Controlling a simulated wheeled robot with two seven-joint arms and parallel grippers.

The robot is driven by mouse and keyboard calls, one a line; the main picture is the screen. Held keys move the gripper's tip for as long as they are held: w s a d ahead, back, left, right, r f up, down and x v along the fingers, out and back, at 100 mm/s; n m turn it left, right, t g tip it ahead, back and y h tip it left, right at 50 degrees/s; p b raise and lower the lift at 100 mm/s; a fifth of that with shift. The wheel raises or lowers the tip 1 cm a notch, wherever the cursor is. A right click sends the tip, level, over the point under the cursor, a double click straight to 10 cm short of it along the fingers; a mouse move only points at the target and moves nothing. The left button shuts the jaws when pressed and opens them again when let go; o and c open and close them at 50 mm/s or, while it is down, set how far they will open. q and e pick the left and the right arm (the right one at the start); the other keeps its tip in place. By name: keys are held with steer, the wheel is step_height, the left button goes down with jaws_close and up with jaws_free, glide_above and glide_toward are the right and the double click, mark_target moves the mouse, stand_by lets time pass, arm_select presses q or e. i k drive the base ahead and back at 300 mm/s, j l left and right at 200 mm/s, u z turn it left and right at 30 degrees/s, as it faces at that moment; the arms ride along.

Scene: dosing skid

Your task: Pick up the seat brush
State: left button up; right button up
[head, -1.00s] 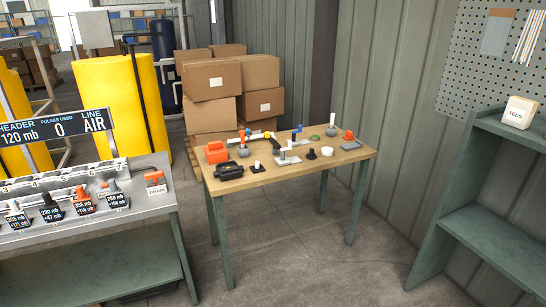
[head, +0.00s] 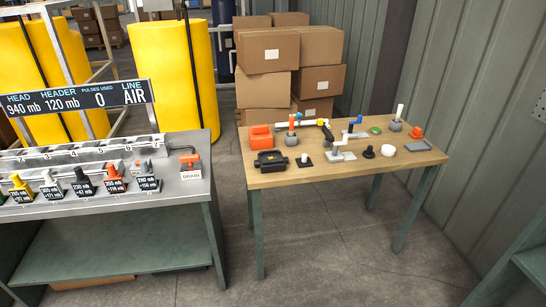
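Which object is the seat brush I cannot tell for certain at this size. Candidates stand on the wooden table: an upright white handle on a grey base (head: 397,117) at the back right, and a grey-based piece with orange and blue upright parts (head: 292,130) at the back left. A white stub on a dark square base (head: 304,160) stands near the front edge. A black knob-like piece (head: 368,152) is right of it. Neither of my grippers is in view.
The wooden table (head: 272,182) also holds an orange case (head: 261,138), a black box (head: 270,161), a white cup (head: 388,150) and an orange knob (head: 416,132). A grey bench (head: 200,187) with valves stands left. Bare floor (head: 330,255) lies in front.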

mark_target(291, 118)
steer(key=i+l+u, duration=0.1)
steer(key=i+l, duration=0.45)
steer(key=l, duration=0.25)
steer(key=i+l+u, duration=0.15)
steer(key=i+l, duration=0.15)
steer(key=l, duration=0.1)
